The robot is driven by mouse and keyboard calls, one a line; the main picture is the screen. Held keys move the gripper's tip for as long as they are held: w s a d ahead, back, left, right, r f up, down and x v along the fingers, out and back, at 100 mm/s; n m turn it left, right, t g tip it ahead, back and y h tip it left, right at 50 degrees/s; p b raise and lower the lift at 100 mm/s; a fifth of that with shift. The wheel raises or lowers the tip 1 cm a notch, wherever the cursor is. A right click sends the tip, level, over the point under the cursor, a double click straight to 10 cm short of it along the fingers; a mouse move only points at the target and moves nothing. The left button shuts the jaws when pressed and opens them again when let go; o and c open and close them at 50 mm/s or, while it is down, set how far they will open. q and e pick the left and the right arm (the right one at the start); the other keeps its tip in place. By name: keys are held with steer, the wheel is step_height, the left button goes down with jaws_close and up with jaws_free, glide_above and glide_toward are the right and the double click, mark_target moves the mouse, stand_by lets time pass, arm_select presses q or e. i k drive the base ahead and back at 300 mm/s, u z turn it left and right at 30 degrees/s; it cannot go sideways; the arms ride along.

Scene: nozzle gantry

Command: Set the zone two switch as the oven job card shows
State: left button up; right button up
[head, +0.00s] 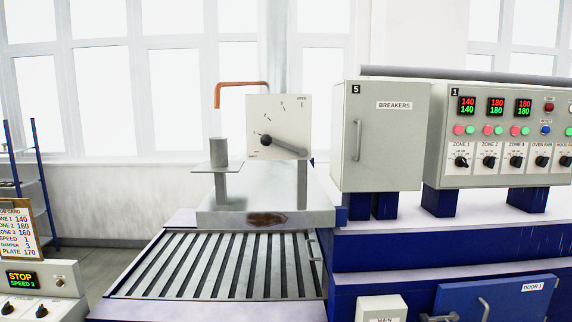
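The zone 2 switch (489,161) is a black rotary knob on the grey control panel (455,130), between the zone 1 knob (461,162) and zone 3 knob (516,161). Its pointer direction and scale marks are too small to read. The display above it (495,106) shows red 180 over green 180. The job card (14,228) is at the left edge, partly cut off; it appears to read zone 1 140, zone 2 160, zone 3 160, speed 1, damper 3, plate 170. Neither of my grippers is in view.
A grey breakers cabinet (379,140) with a handle stands left of the panel. A damper plate (279,127) with a lever stands above the slatted conveyor (220,266). A stop and speed box (30,290) is at lower left. A blue door (500,300) is at lower right.

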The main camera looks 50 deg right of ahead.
mark_target(489, 162)
steer(key=u, duration=1.8)
steer(key=k, duration=1.2)
steer(key=z, duration=2.7)
